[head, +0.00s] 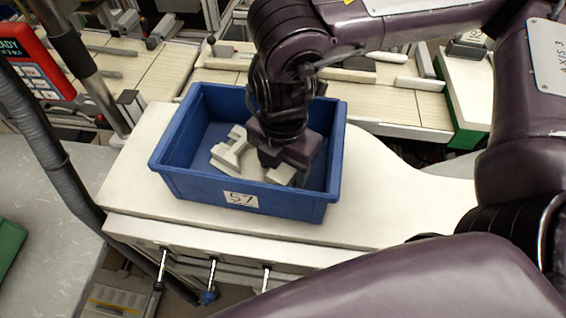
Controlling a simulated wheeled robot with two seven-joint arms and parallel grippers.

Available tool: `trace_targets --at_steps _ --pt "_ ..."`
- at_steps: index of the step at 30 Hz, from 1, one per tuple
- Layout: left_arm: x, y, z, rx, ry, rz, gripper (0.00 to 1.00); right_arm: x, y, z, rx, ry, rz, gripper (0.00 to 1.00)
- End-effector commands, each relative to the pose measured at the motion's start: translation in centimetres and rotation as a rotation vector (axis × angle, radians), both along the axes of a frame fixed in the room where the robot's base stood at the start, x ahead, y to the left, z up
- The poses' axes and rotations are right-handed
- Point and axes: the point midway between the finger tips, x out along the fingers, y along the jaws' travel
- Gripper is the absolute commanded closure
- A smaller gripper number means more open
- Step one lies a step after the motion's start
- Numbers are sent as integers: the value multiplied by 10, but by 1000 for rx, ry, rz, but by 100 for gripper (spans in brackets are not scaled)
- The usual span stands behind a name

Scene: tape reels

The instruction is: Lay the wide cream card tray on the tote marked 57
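The blue tote (190,186) marked 57 stands on a white work surface, its label (241,200) facing me. Inside it is a pale cream, notched piece (232,152), apparently the card tray, low in the tote and partly hidden by my gripper. My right gripper (278,170) reaches down into the tote from above, over the right part of the pale piece. Its fingertips are mostly hidden, so I cannot tell whether it is open, shut or touching the piece. My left gripper is not in view.
The white surface (400,200) is clear to the tote's right. Behind is a bench with cream panels (416,108) and a green-edged white block (468,95). A red keypad device (38,62) and a grey post stand at the left. Several dark-knobbed rods hang in front.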

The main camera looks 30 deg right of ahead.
Motion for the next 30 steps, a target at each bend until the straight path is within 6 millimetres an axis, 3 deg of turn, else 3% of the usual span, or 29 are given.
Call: trace_targets --at_steps 10,24,30 --pt "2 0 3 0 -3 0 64 1 0 12 -1 -5 0 39" --pt "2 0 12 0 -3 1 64 1 0 100 -1 -5 0 39" --pt "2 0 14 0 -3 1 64 0 0 120 -1 -2 0 39"
